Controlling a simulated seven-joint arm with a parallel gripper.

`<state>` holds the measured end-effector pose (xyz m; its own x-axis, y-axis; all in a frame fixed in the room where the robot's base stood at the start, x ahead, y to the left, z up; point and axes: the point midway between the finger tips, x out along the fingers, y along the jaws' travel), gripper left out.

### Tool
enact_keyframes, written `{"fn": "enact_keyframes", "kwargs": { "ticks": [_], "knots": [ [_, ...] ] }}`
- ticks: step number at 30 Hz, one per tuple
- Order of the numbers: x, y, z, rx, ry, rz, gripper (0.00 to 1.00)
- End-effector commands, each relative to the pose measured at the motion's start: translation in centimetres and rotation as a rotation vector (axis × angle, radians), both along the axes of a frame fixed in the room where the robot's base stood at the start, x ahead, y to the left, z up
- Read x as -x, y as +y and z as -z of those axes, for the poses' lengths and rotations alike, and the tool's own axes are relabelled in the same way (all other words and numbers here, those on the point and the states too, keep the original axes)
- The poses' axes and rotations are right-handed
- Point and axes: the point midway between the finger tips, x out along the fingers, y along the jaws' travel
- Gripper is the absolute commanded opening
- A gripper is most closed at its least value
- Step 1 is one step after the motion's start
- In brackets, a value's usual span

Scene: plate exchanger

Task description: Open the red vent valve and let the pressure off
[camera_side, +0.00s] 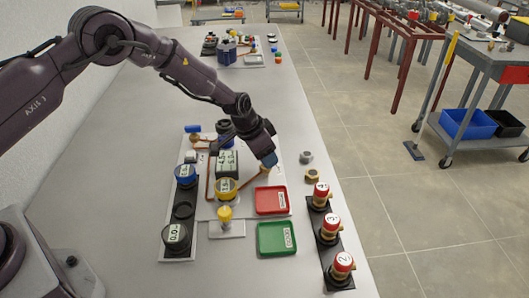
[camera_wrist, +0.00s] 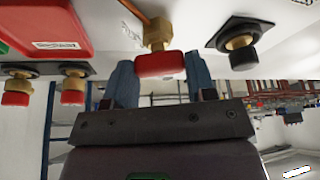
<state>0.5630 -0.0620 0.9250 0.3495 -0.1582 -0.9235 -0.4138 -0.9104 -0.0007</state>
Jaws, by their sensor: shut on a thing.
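In the wrist view a red valve knob (camera_wrist: 160,65) sits on a brass valve body (camera_wrist: 157,35) at the end of a copper pipe. The two blue fingers of my gripper (camera_wrist: 160,80) stand on either side of the red knob and are shut on it. In the side view my gripper (camera_side: 268,160) reaches down at the right edge of the grey-white panel (camera_side: 234,212), by the end of a copper pipe. The fingers hide the knob there. Whether the valve has turned cannot be told.
Gauges (camera_side: 175,237) stand at left. In the wrist view a black-capped brass fitting (camera_wrist: 241,48) is close by. The table's left side is clear.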

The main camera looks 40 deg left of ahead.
Motion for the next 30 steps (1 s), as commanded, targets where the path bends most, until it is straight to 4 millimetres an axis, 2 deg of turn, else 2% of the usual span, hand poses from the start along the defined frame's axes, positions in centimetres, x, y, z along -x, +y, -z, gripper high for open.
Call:
{"fn": "enact_keyframes", "kwargs": {
  "ticks": [30],
  "knots": [
    [0.03, -0.35, 0.00, -0.005, 0.001, -0.945, 0.27]
  ]
}}
